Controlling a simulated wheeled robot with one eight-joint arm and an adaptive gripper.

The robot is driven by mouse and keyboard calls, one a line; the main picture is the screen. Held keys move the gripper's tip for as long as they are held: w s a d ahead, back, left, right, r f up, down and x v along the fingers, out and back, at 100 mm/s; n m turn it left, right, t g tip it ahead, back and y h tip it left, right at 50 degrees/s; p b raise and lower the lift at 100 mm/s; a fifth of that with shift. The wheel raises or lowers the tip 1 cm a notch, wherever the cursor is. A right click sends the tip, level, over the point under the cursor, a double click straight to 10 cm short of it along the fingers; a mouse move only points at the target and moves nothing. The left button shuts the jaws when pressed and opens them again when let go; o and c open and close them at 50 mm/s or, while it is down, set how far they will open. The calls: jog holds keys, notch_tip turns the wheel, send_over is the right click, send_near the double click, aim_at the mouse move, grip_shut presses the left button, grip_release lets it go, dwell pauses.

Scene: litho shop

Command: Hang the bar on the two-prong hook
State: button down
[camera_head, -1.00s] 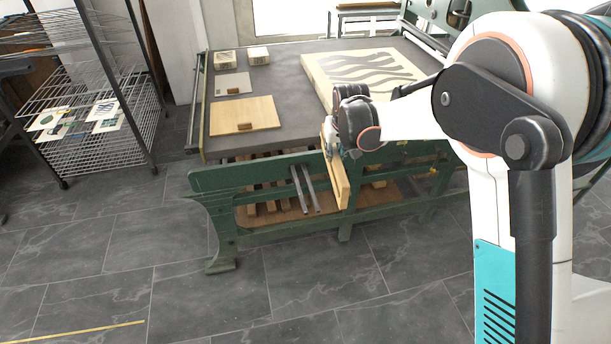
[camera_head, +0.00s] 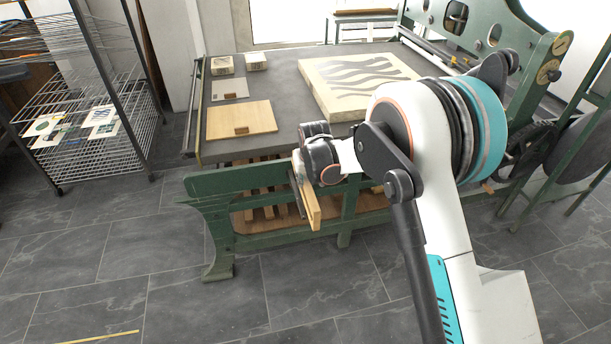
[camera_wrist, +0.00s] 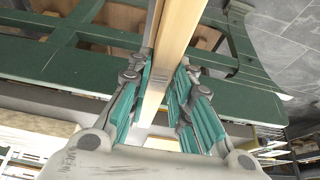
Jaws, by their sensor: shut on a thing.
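My gripper (camera_head: 303,168) is shut on the pale wooden bar (camera_head: 313,212), at the front of the green press bed. The wrist view shows its teal-padded fingers (camera_wrist: 160,78) on both sides of the bar (camera_wrist: 180,32). The two-prong hook sticks out from the green front rail. One grey prong (camera_head: 296,196) shows close along the left side of the bar in the head view; the other is hidden behind the bar or gripper. I cannot tell whether bar and prong touch.
The press bed (camera_head: 285,95) carries a wooden board (camera_head: 255,118), small blocks and a large patterned stone (camera_head: 345,72). A wire rack (camera_head: 75,130) stands at the left.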

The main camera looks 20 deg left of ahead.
jog(key=shift+f+b, duration=1.65)
jog(key=shift+f, duration=1.5)
jog(key=c, duration=1.4)
grip_release()
jog(key=shift+o, duration=0.2)
jog(key=shift+r, duration=0.15)
jog(key=v, duration=1.1)
jog(key=shift+s+d+r, duration=0.1)
jog(key=shift+s+r, duration=0.05)
jog(key=shift+r, duration=0.2)
